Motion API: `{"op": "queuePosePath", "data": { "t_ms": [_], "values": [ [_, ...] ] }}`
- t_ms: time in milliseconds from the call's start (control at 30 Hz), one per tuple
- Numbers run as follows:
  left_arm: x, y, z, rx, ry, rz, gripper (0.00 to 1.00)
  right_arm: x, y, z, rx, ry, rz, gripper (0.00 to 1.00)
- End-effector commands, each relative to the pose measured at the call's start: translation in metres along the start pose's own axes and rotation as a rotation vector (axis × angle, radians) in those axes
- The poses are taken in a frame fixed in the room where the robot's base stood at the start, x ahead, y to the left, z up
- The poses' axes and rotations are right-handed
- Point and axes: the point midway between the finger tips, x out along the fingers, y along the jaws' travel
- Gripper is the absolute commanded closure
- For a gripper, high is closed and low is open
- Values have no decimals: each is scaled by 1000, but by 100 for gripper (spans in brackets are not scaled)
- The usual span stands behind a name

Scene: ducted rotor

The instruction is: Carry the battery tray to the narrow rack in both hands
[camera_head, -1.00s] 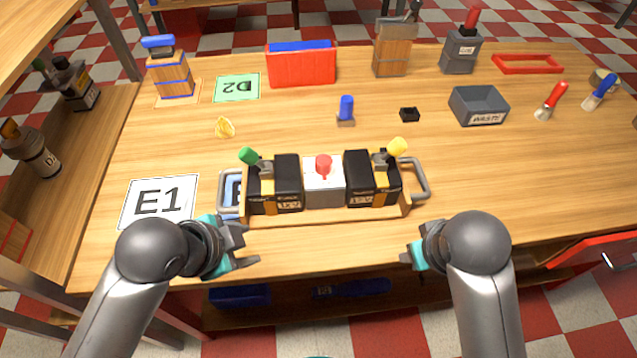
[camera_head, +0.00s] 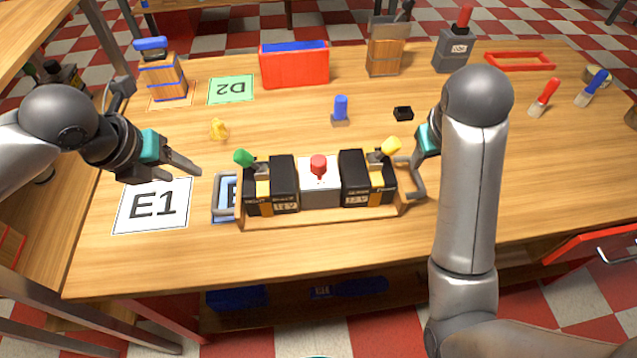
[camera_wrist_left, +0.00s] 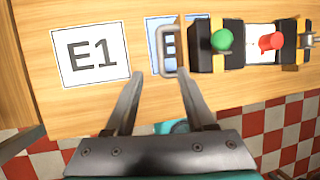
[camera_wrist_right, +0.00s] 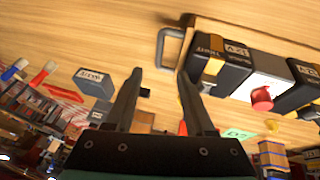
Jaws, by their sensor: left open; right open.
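The battery tray (camera_head: 320,217) is a wooden tray with a grey handle at each end. It sits on the table and holds two black batteries with a white red-button box between them. My left gripper (camera_head: 183,170) is open, left of and apart from the left handle (camera_head: 226,196); in the left wrist view the handle (camera_wrist_left: 164,48) lies just beyond the fingertips. My right gripper (camera_head: 418,158) is open by the right handle (camera_head: 417,180), fingers partly hidden; in the right wrist view the handle (camera_wrist_right: 172,48) is ahead. I cannot tell which furniture is the narrow rack.
An E1 card (camera_head: 152,205) lies left of the tray, and a blue card (camera_head: 222,214) is partly under its left end. A yellow piece (camera_head: 219,129) and a blue-handled piece (camera_head: 341,110) stand behind. A red bin (camera_head: 294,66) is at the back. A red drawer (camera_head: 595,245) sticks out front right.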

Motion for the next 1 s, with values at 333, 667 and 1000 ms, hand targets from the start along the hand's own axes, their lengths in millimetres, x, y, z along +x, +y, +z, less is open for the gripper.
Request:
{"op": "queuePosePath", "data": {
  "t_ms": [333,667,1000],
  "values": [
    [7,-1,0,-3,0,-1,45,7,1,1,-3,-2,4,45],
    [63,-1,-1,-6,2,-2,45,62,0,2,-1,-6,0,45],
    [119,-1,0,-5,0,-2,45,119,0,1,0,-3,0,45]
  ]
}}
